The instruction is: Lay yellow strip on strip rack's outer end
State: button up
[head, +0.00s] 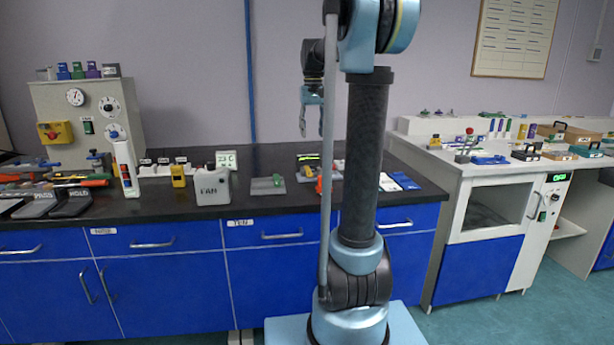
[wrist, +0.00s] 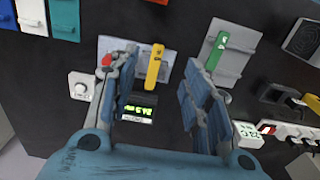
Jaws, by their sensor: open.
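A yellow strip (wrist: 155,65) shows in the wrist view, between and beyond my fingers, by the right edge of a light grey plate (wrist: 112,43). A green strip (wrist: 216,50) lies on a ridged grey plate (wrist: 238,58) to the right, which may be the strip rack; I cannot tell for sure. That plate also shows on the dark bench in the head view (head: 268,186). My gripper (wrist: 160,72) is open and empty, with its fingers apart. In the head view my gripper (head: 312,115) hangs above the bench, pointing down. The left finger partly covers the light grey plate.
A device with a green display (wrist: 139,108) stands near the yellow strip. A white dial box (wrist: 82,87) and a red item (wrist: 107,61) are to its left. A white power strip (wrist: 290,132) is at the right. Blue and white cards (head: 405,181) lie right of my arm.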

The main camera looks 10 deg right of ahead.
jog(key=w, duration=0.2)
send_over(310, 175)
jog(key=f, duration=1.1)
jog(key=shift+s+d+f, duration=0.15)
jog(key=shift+s+f, duration=0.05)
jog(key=shift+f, duration=0.15)
jog(key=f, duration=0.3)
jog(key=shift+w+f, duration=0.25)
jog(key=shift+f, duration=0.85)
jog(key=shift+c, duration=0.3)
jog(key=shift+a, duration=0.2)
jog(key=c, duration=0.9)
